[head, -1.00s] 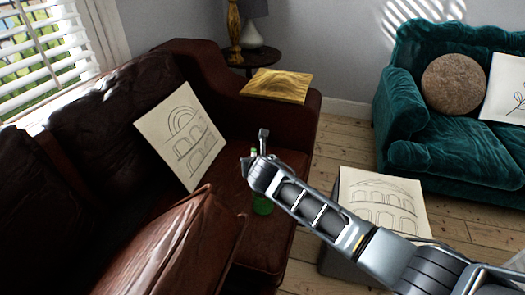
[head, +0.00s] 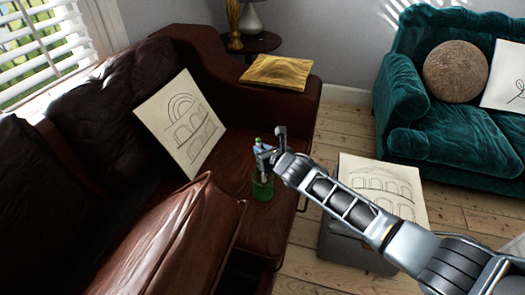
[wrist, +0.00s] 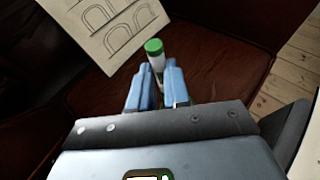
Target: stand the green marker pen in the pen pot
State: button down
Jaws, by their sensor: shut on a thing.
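The green marker pen, with a white body and green cap (wrist: 154,47), stands between the two blue fingers of my gripper (wrist: 156,80) in the wrist view. In the head view its green top (head: 258,140) shows just above my gripper (head: 264,153). My gripper is shut on the pen and holds it roughly upright. The pen pot (head: 263,187), green and see-through, stands on the brown sofa seat directly below my gripper in the head view. The pen's lower end is hidden, so I cannot tell whether it is inside the pot.
The brown leather sofa (head: 215,222) surrounds the pot, with a loose brown cushion (head: 170,238) in front left. A cushion with an arch drawing (head: 181,124) leans behind. A grey stool (head: 350,249) with another drawn cushion (head: 385,188) stands right, beyond a strip of floor.

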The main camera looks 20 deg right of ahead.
notch_tip(320, 180, down, 10)
jog(key=b, duration=0.8)
jog(key=shift+f, duration=0.2)
dwell(0.4)
jog(key=c, duration=1)
grip_release()
jog(key=shift+p+v, duration=2.55)
jog(key=shift+v, duration=1.4)
